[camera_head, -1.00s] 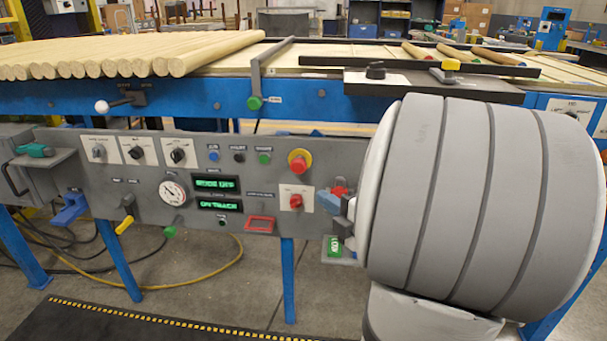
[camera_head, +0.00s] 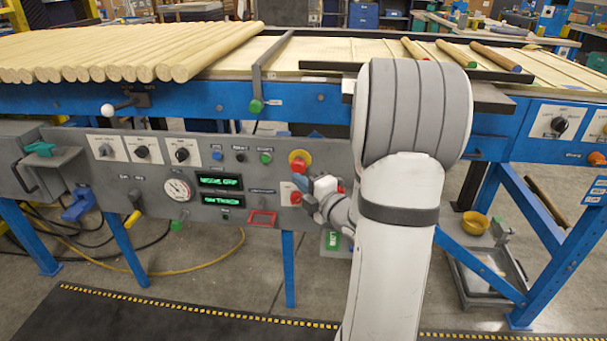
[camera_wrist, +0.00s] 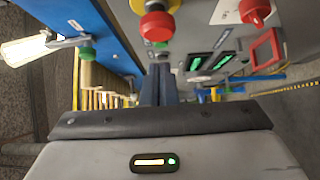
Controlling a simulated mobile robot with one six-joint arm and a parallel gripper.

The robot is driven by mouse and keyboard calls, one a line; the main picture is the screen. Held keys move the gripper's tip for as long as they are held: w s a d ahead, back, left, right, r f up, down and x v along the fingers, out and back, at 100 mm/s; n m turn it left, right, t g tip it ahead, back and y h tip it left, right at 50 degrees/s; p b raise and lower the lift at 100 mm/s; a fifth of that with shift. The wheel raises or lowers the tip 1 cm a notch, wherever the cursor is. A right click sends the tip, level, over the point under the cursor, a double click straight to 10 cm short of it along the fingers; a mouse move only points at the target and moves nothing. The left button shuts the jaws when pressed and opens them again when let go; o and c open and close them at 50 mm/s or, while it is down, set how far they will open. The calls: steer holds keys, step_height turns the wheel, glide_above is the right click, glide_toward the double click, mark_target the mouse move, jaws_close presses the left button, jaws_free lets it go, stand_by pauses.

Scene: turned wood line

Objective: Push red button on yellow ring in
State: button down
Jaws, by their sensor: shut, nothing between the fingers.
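The red button (camera_head: 304,165) sits on a yellow ring (camera_head: 294,156) near the right end of the grey control panel. In the wrist view the red button (camera_wrist: 156,24) stands out from its yellow ring (camera_wrist: 172,5) at the top. My gripper (camera_head: 299,181) is shut and empty, just below the button in the head view. In the wrist view the shut fingers (camera_wrist: 159,72) point at the panel, with their tips below the button in the picture. I see no contact with the button. My arm hides the panel's right end.
A red knob on a white plate (camera_wrist: 254,10) is close to the button. The panel also has a red-framed square (camera_head: 262,218), green displays (camera_head: 219,181) and a gauge (camera_head: 177,189). A green-tipped lever (camera_head: 256,105) hangs above, and wooden rods (camera_head: 130,55) lie on the table.

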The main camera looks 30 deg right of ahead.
mark_target(300, 168)
steer(key=shift+w+d, duration=0.9)
steer(key=shift+w, duration=0.25)
steer(key=shift+w+d+f+b, duration=0.15)
steer(key=shift+w+d+b, duration=0.45)
steer(key=shift+b, duration=0.5)
steer(key=shift+w+r, duration=0.15)
steer(key=shift+r, duration=0.15)
